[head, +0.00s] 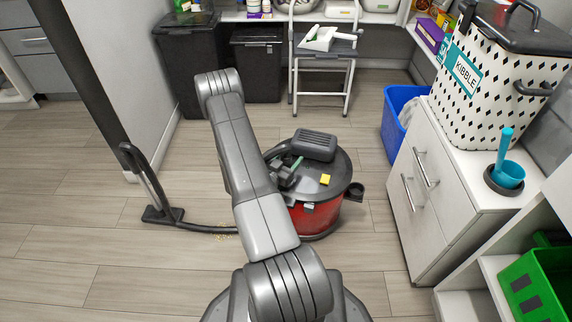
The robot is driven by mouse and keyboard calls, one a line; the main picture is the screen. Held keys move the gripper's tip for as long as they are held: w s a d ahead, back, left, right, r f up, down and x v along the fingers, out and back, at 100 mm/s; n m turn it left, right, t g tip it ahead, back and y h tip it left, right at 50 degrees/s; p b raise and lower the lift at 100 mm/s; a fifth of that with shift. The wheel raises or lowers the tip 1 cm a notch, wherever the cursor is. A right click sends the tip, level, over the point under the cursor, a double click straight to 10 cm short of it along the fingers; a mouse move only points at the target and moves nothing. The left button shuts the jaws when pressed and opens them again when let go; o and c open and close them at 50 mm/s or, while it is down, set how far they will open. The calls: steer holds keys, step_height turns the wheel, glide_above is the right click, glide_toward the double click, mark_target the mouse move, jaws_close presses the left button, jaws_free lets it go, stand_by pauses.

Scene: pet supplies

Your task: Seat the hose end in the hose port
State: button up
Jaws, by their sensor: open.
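A red canister vacuum (318,218) with a dark grey lid stands on the floor just beyond my arm. A dark hose (200,227) runs along the floor from the floor nozzle at left and passes behind my arm. A dark curved piece, possibly hose, shows at the lid's left edge. I cannot make out the hose end or the hose port; my arm covers the canister's left side. My gripper (286,178) is over the left part of the lid, partly hidden by my arm. It is open, and I see nothing held in it.
The floor nozzle with its upright wand (150,187) stands left, near a wall edge. A white cabinet (430,200) and a blue bin (398,120) are at right. A folding step stool (322,75) and black bins (257,65) stand behind.

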steer(key=shift+w+d, duration=0.1)
steer(key=shift+w, duration=0.15)
steer(key=c, duration=1.2)
steer(key=shift+o, duration=0.2)
step_height(320, 180, up, 10)
steer(key=p, duration=0.3)
step_height(320, 180, down, 6)
steer(key=b, duration=0.5)
steer(key=shift+r, duration=0.1)
